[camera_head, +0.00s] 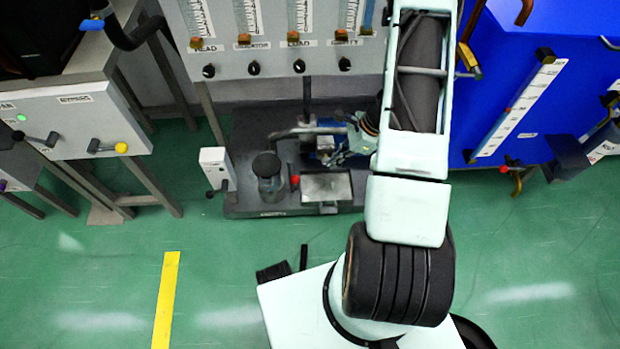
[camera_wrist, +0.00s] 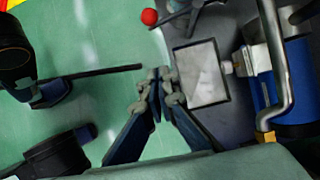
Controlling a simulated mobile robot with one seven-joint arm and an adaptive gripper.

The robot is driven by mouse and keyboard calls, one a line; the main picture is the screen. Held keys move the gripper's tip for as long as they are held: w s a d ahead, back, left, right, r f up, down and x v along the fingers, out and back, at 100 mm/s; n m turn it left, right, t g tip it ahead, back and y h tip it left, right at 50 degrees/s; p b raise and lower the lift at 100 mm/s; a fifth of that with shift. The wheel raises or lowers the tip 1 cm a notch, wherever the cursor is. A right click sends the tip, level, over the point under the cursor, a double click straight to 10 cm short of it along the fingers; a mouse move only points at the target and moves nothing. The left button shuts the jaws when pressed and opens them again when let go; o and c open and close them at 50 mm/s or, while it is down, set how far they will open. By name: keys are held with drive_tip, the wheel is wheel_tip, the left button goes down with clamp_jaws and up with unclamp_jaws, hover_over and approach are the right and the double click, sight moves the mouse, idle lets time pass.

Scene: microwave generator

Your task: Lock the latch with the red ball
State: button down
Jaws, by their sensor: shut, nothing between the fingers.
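The red ball (camera_head: 295,180) is small and sits at the left edge of the square metal plate, beside a glass jar, low on the dark equipment base. In the wrist view the red ball (camera_wrist: 149,17) is at the top, with a dark grey rod or bracket beside it. The latch itself is too small to make out clearly. My gripper (camera_wrist: 160,88) is shut and empty, its fingertips apart from the ball and just left of the metal plate in the picture. In the head view my gripper (camera_head: 343,154) is small and partly blends with the equipment behind the plate.
The metal plate (camera_head: 326,187), glass jar (camera_head: 268,178) and a blue motor (camera_wrist: 300,85) with a bent pipe (camera_wrist: 274,50) crowd the area. A white box (camera_head: 214,160) stands left, a blue cabinet (camera_head: 530,60) right. Green floor (camera_head: 230,270) in front is mostly clear.

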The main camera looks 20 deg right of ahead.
drive_tip(key=w+a+f+b, duration=0.2)
drive_tip(key=a+f+b, duration=0.2)
drive_tip(key=a+f, duration=0.4)
drive_tip(key=shift+w, duration=0.15)
idle(0.5)
drive_tip(key=shift+a, duration=0.25)
